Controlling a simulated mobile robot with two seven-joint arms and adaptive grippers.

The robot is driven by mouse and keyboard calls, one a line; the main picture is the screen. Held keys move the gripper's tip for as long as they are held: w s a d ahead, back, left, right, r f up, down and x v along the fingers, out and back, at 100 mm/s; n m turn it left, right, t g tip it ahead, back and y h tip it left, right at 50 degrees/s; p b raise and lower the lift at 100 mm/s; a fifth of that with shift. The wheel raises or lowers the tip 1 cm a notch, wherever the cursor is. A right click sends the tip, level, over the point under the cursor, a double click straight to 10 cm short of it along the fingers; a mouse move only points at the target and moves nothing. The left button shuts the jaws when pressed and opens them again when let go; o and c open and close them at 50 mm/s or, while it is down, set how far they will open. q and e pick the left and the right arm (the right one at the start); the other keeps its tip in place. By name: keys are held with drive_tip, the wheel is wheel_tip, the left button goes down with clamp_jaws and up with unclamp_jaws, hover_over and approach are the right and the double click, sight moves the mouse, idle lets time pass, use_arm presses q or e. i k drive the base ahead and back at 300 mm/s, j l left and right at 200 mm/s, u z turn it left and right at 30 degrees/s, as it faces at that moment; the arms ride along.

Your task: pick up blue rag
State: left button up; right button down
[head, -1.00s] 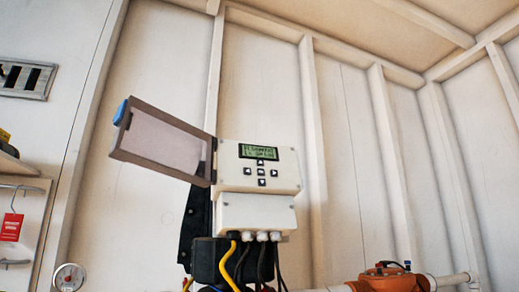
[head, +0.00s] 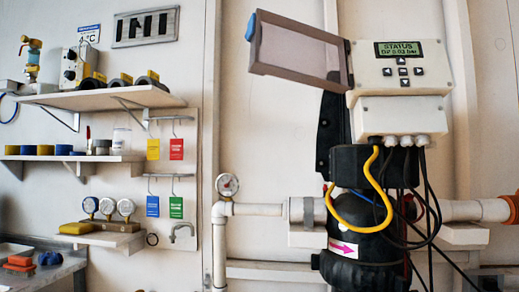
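No clear blue rag can be made out. A small dark blue item (head: 49,258) lies on the metal counter at the lower left of the head view, right of some red-orange items (head: 20,262). It is too small to tell whether it is a rag. Neither of my grippers is in view.
The metal counter (head: 60,275) is cut off by the left edge. Shelves (head: 100,97) above it hold tape rolls, gauges (head: 107,207) and a yellow item (head: 75,228). A controller box (head: 400,68) with an open cover, pipes (head: 250,209) and a black reactor (head: 365,262) stand right.

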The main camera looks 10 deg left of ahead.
sight(53, 258)
drive_tip(key=u, duration=1.6)
drive_tip(key=i+j, duration=0.45)
drive_tip(key=i+j+z, duration=0.6)
drive_tip(key=j+z, duration=0.2)
